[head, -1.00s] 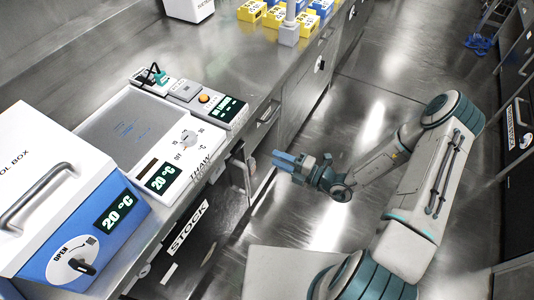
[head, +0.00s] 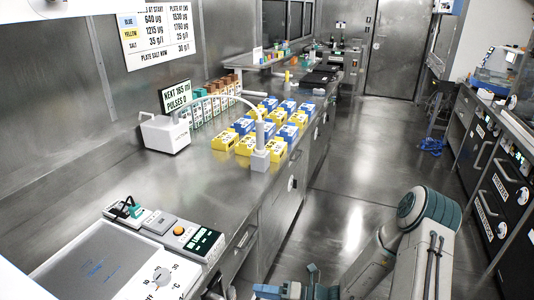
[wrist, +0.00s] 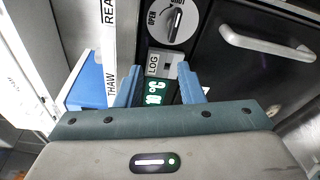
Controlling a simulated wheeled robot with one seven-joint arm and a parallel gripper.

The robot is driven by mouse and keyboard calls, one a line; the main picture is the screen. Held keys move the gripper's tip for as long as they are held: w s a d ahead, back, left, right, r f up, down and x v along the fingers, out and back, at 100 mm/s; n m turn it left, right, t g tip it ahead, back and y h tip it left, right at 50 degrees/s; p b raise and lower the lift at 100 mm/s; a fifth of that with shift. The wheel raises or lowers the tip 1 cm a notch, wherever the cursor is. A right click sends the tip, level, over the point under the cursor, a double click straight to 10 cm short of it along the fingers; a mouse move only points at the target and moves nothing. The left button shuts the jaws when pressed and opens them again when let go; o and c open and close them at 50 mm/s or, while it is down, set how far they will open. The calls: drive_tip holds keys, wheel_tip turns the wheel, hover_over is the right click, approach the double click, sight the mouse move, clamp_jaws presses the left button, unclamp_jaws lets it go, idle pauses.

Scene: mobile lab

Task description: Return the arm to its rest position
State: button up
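My arm (head: 408,262) shows at the lower right of the head view, bent at the elbow above the aisle floor. My gripper (head: 287,291) is at the bottom edge of that view, beside the bench front, and is partly cut off. In the wrist view my gripper (wrist: 160,78) has its two blue fingers spread apart, with nothing held between them. Beyond the fingers are a small green temperature display (wrist: 154,92) and a LOG label, on a dark front. No contact between fingers and front can be made out.
The steel bench (head: 215,170) runs along the left. It carries a thaw plate (head: 90,265), a white device (head: 165,134) and blue and yellow boxes (head: 289,133). Dark drawers (head: 491,203) line the right side. The aisle floor (head: 345,215) between is clear.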

drive_tip(key=s+d+r+n+h+p, duration=0.1)
drive_tip(key=s+d+r+n+h, duration=0.3)
drive_tip(key=r+n, duration=0.5)
drive_tip(key=s+d+r+n+h+p, duration=0.1)
drive_tip(key=s+d+r+n+h, duration=0.4)
drive_tip(key=r+n, duration=0.5)
drive_tip(key=s+d+r+n+h+p, duration=0.2)
drive_tip(key=s+d+r+n+h, duration=0.3)
drive_tip(key=r+n, duration=0.5)
drive_tip(key=d+n+h, duration=0.1)
drive_tip(key=n+h, duration=0.1)
drive_tip(key=n, duration=0.4)
drive_tip(key=shift+s+d+g+h, duration=0.2)
drive_tip(key=shift+d+g+h, duration=0.15)
drive_tip(key=shift+g+h, duration=0.05)
drive_tip(key=shift+r, duration=0.1)
